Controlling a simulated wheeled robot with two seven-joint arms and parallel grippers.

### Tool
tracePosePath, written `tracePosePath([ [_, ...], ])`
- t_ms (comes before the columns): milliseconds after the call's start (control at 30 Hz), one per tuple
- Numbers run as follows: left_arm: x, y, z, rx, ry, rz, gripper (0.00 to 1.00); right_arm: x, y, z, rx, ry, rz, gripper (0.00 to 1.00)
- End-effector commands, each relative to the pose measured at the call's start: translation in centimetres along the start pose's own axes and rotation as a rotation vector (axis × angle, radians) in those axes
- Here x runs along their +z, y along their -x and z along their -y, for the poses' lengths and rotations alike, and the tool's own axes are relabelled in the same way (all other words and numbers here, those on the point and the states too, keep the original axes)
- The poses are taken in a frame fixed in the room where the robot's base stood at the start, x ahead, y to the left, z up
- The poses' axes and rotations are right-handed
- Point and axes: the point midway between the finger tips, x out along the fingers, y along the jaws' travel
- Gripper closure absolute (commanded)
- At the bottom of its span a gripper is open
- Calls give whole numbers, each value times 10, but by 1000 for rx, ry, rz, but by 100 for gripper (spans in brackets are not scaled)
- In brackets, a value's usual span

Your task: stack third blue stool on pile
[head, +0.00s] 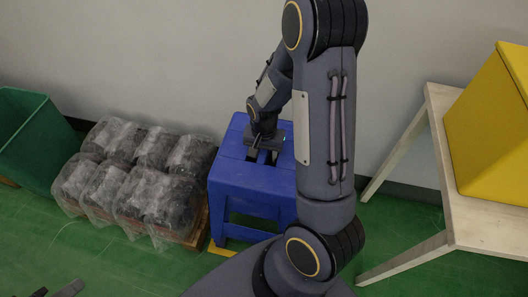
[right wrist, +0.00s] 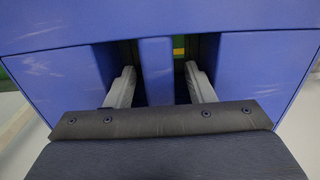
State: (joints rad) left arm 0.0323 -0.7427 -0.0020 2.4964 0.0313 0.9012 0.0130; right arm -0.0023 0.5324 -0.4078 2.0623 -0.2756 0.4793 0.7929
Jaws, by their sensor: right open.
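A blue stool (head: 235,180) stands upright on the floor against the wall in the head view. I cannot tell whether it is one stool or several nested ones. My right gripper (head: 262,155) points down onto its top. In the right wrist view, the two pale fingers of my right gripper (right wrist: 161,84) reach into two slots in the blue top (right wrist: 160,25), one on each side of a blue strip between them. The jaws are open, with gaps beside the strip. A dark tip of my left gripper (head: 68,289) shows at the bottom left edge; its jaws are not clear.
Plastic-wrapped dark bundles (head: 140,180) sit on a wooden pallet just left of the stool. A green bin (head: 32,140) stands at far left. A pale wooden table (head: 480,225) with a yellow box (head: 490,130) is at right. Yellow tape (head: 218,248) marks the floor by the stool.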

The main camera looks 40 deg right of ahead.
Motion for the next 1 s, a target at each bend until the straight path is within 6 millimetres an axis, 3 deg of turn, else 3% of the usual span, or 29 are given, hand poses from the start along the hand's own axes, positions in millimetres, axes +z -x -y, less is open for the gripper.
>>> tracePosePath([
  [167, -2, 4, -2, 0, 0, 0, 64, 0, 13, 1, -3, 0, -2, 51],
  [533, -10, 20, -9, 0, 0, 0, 64, -1, 71, 1, -3, 1, -3, 51],
  [1000, -11, 21, -10, 0, 0, 0, 64, 0, 78, 0, -1, 0, -1, 51],
])
